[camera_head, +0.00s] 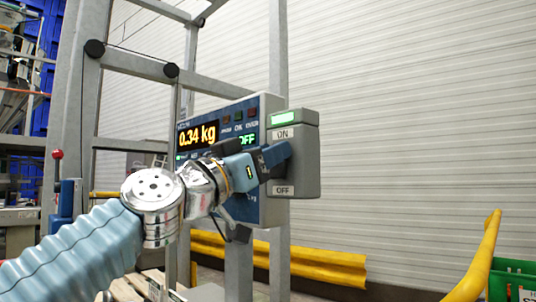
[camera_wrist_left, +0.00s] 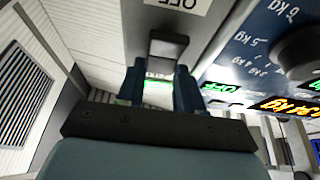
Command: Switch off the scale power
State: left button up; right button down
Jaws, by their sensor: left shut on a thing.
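The scale's blue panel (camera_head: 243,112) shows 0.34 kg in orange digits and a green OFF. A grey switch box (camera_head: 305,150) is on its right side, with an ON label, an OFF label (camera_head: 283,190) and a lit green lamp (camera_head: 284,118). My left gripper (camera_head: 278,157) is at the box face between the two labels. In the left wrist view, its fingers (camera_wrist_left: 160,78) are shut on the dark switch lever (camera_wrist_left: 168,46), near the upside-down OFF label. In the head view the gripper hides the lever. My right gripper is not in view.
Grey metal frame posts (camera_head: 279,50) stand behind the scale. A yellow guard rail (camera_head: 320,264) runs low behind it. A yellow bar (camera_head: 475,262) and a green crate (camera_head: 513,277) are at the lower right. The space right of the switch box is clear.

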pick_arm(q)
jog(key=o, duration=1)
jog(key=shift+o, duration=0.2)
jog(key=b+v, duration=0.8)
jog(key=v, duration=0.6)
jog(key=shift+w+d, duration=0.1)
